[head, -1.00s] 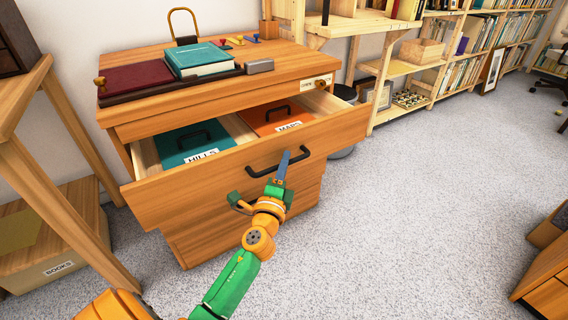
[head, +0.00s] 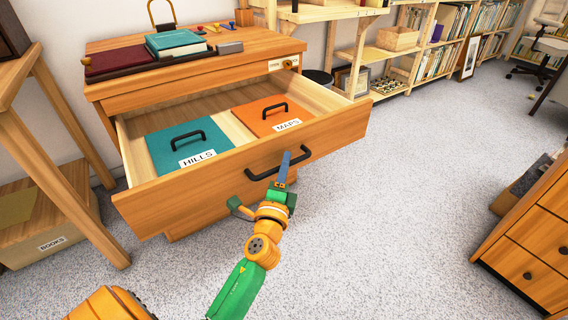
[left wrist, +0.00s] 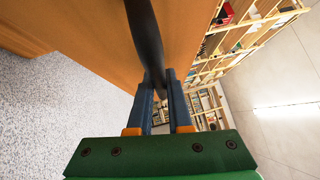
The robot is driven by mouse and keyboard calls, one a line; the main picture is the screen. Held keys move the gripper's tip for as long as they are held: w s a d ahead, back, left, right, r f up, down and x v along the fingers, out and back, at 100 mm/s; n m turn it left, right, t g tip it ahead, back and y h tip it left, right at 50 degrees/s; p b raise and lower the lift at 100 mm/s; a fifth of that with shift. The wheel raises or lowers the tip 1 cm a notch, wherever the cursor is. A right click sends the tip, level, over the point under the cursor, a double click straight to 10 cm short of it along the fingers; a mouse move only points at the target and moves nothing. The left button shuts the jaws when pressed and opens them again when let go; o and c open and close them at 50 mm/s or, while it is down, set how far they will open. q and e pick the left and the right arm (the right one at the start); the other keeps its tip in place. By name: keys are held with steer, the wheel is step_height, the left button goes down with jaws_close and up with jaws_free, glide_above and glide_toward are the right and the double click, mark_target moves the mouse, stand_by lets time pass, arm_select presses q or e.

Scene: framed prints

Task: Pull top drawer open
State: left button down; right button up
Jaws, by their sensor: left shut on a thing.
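The top drawer (head: 190,203) of the wooden cabinet stands far out in the head view. Inside lie a teal panel labelled HILLS (head: 172,148) and an orange panel labelled MAPS (head: 258,113), each with a black handle. My left gripper (head: 284,165) is at the drawer's black bar handle (head: 262,174), near its right part. In the left wrist view its blue fingers (left wrist: 160,88) are shut on the dark handle (left wrist: 146,40). My right gripper is in neither view.
The cabinet top (head: 262,42) holds books and small items. A wooden stand (head: 60,150) is at the left with a BOOKS box (head: 25,245) under it. Another drawer unit (head: 535,250) is at the right. Grey carpet (head: 400,200) is clear between.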

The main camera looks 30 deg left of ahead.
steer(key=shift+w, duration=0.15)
arm_select(q)
steer(key=c, duration=0.8)
jaws_free()
steer(key=shift+c, duration=0.2)
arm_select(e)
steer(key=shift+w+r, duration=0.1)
arm_select(q)
steer(key=b+v, duration=0.1)
steer(key=v, duration=0.6)
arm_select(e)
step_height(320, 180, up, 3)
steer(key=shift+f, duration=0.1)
